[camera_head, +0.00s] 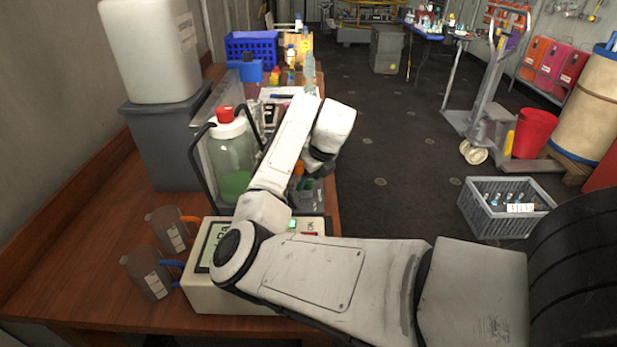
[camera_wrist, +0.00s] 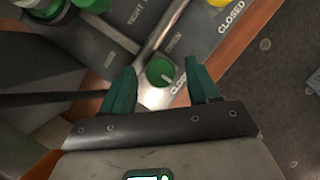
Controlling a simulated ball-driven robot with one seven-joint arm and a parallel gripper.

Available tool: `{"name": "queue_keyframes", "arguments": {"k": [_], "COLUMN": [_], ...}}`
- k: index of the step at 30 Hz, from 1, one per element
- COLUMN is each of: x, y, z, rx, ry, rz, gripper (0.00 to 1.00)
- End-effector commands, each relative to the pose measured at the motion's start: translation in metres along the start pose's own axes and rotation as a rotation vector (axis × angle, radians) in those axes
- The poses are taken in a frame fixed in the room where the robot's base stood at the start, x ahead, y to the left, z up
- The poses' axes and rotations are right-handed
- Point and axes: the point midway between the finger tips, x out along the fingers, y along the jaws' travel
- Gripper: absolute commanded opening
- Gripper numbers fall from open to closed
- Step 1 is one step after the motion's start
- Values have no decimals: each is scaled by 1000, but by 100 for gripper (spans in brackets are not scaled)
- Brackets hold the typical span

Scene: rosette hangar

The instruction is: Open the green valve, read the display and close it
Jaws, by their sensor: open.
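In the wrist view the green valve knob (camera_wrist: 158,69) is round, on a grey panel beside a metal pipe. Its pale mark points to the lower right, toward a label starting "CLO", partly covered by a finger. My gripper (camera_wrist: 163,77) is open, with one green finger on either side of the knob in the picture; I cannot tell whether they touch it. In the head view the arm hides the valve and most of the gripper. A pale box with a display (camera_head: 211,246) sits on the bench, its readout largely covered by my arm.
A yellow knob (camera_wrist: 219,2) lies near the wrist view's top edge. A red-capped jar (camera_head: 230,160) with green liquid stands behind the box; two jugs (camera_head: 150,276) stand left of it. A grey crate (camera_head: 505,208) sits on the floor, right. The floor between is clear.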

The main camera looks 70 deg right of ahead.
Motion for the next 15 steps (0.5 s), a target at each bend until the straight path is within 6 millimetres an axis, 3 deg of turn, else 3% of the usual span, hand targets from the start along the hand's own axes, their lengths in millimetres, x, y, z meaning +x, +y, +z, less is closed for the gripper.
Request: {"name": "queue_keyframes", "arguments": {"k": [9,15], "x": [3,2], "y": [0,0], "z": [0,0], "rx": [0,0], "ry": [0,0], "rz": [0,0], "gripper": [60,41]}}
